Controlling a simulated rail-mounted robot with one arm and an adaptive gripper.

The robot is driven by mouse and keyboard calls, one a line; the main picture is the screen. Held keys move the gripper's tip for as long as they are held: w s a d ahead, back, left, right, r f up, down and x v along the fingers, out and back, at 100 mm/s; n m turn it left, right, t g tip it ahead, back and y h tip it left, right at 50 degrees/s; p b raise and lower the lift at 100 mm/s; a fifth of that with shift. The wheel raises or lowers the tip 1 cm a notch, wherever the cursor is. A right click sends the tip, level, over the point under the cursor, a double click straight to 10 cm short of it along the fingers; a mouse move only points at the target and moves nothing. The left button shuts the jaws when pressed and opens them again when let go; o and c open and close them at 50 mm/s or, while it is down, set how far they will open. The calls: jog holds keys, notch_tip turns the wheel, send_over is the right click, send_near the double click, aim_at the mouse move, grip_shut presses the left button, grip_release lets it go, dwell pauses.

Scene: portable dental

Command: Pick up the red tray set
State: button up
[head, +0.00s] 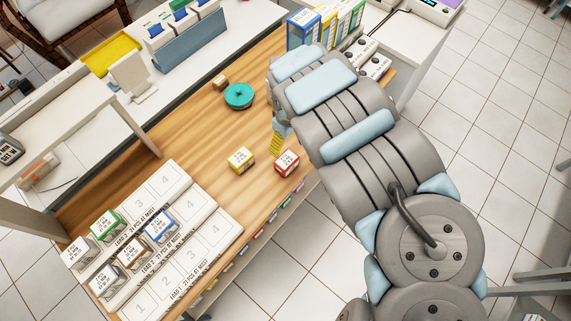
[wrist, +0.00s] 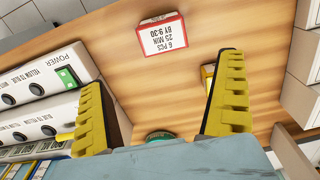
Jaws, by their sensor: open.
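The red tray set (head: 287,162), a small block with a red-edged white label, stands on the wooden counter near its front edge. It also shows at the top of the wrist view (wrist: 163,36), beyond my fingers and apart from them. My gripper (wrist: 163,100) is open, with two yellow toothed fingers and nothing between them. In the head view my arm hides most of the gripper; a yellow finger shows above the red set. A yellow-labelled set (head: 240,160) stands left of the red one; its edge shows behind my right finger in the wrist view (wrist: 208,74).
A teal round object (head: 239,95) and a small brown block (head: 220,82) sit farther back. White numbered racks (head: 218,229) with several labelled sets lie at lower left. Boxes (head: 303,28) and white power units (wrist: 38,75) flank the arm.

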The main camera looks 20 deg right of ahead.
aim_at(287, 160)
notch_tip(287, 160, down, 9)
jog(key=shift+f+b, duration=0.15)
jog(key=shift+b, duration=0.8)
jog(key=shift+a+f, duration=0.15)
jog(key=shift+f, duration=0.6)
jog(key=shift+a+f, duration=0.15)
jog(key=shift+f, duration=0.6)
jog(key=shift+f+b, duration=0.4)
jog(key=shift+f, duration=0.7)
jog(key=shift+d, duration=0.1)
jog(key=c, duration=1.1)
